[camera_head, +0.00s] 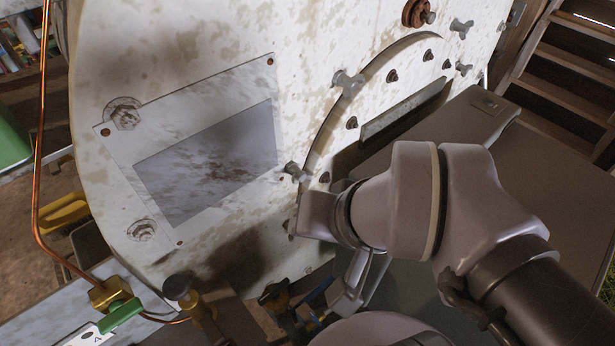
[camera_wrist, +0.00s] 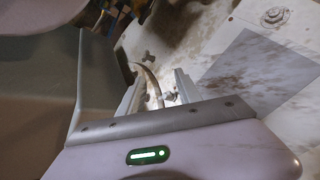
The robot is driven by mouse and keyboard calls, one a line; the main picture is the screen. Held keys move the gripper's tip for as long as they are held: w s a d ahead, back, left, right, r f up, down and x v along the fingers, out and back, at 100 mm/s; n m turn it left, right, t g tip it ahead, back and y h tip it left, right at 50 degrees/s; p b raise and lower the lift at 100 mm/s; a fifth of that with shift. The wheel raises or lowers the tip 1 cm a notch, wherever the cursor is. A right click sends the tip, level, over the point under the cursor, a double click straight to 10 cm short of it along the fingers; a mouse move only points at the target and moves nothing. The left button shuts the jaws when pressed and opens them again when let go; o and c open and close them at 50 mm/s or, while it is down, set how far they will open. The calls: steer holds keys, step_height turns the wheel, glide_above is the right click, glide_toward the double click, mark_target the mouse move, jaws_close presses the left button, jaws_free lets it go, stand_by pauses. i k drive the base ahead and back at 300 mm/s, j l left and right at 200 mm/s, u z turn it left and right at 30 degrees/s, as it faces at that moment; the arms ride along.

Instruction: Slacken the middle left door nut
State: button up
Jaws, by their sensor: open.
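The middle left door nut (camera_head: 296,172) is a grey winged nut at the left rim of the round door on the white still. It shows just above my gripper's housing in the head view. In the wrist view it appears as a small pale nut (camera_wrist: 170,97) between the fingers, nearer the right one. My gripper (camera_wrist: 157,85) is open and empty, its two fingers pointing at the still's face. I cannot tell how deep the fingertips reach around the nut. My wrist hides the fingers in the head view.
An upper left nut (camera_head: 348,83) and further nuts (camera_head: 462,27) sit around the door. Another winged nut (camera_wrist: 148,58) shows beyond the fingers. A rectangular plate (camera_head: 210,160) is left of the door. A copper pipe (camera_head: 40,150) and a green-handled valve (camera_head: 120,315) stand at left.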

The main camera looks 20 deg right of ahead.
mark_target(291, 168)
steer(key=k+l+u, duration=0.1)
steer(key=k, duration=0.75)
steer(key=i+l, duration=0.15)
steer(key=i, duration=0.2)
steer(key=j+u, duration=0.05)
